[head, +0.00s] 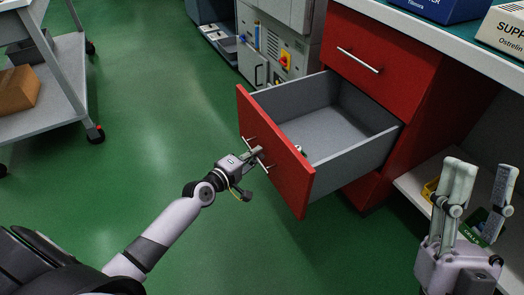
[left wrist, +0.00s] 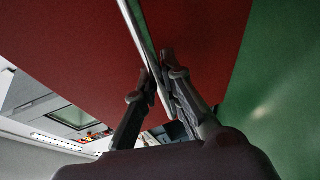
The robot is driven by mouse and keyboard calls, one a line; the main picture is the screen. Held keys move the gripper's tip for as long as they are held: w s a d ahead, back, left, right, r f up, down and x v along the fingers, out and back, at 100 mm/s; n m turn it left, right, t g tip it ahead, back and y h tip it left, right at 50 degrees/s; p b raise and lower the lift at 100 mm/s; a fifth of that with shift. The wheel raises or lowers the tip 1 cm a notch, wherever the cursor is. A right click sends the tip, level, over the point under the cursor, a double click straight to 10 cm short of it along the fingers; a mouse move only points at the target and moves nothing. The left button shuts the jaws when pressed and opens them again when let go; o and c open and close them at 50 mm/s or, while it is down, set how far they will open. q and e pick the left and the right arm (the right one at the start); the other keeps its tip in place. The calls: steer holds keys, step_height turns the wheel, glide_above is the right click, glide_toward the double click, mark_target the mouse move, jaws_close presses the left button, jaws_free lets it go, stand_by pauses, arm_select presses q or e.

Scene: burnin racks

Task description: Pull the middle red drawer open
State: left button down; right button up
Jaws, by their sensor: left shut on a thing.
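The middle red drawer (head: 275,153) stands far out of the red cabinet in the head view, and its grey inside looks mostly empty. My left gripper (head: 257,155) is at the drawer's front, shut on its silver bar handle (head: 247,141). In the left wrist view the handle (left wrist: 137,35) runs between the two fingers of my left gripper (left wrist: 158,88), with the red drawer front (left wrist: 85,45) behind. My right gripper (head: 476,195) is at the lower right of the head view, away from the drawer. Its fingers are apart and nothing shows between them.
A red upper drawer (head: 367,60) with its own handle is closed above. Boxes (head: 502,30) stand on the worktop. A grey machine (head: 283,50) stands behind the open drawer. A trolley (head: 60,85) with a cardboard box is at left. The green floor (head: 150,130) between is clear.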

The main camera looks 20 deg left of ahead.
arm_select(q)
steer(key=shift+s+a, duration=0.25)
steer(key=shift+a, duration=0.05)
steer(key=c, duration=1.7)
jaws_free()
steer(key=v, duration=1.2)
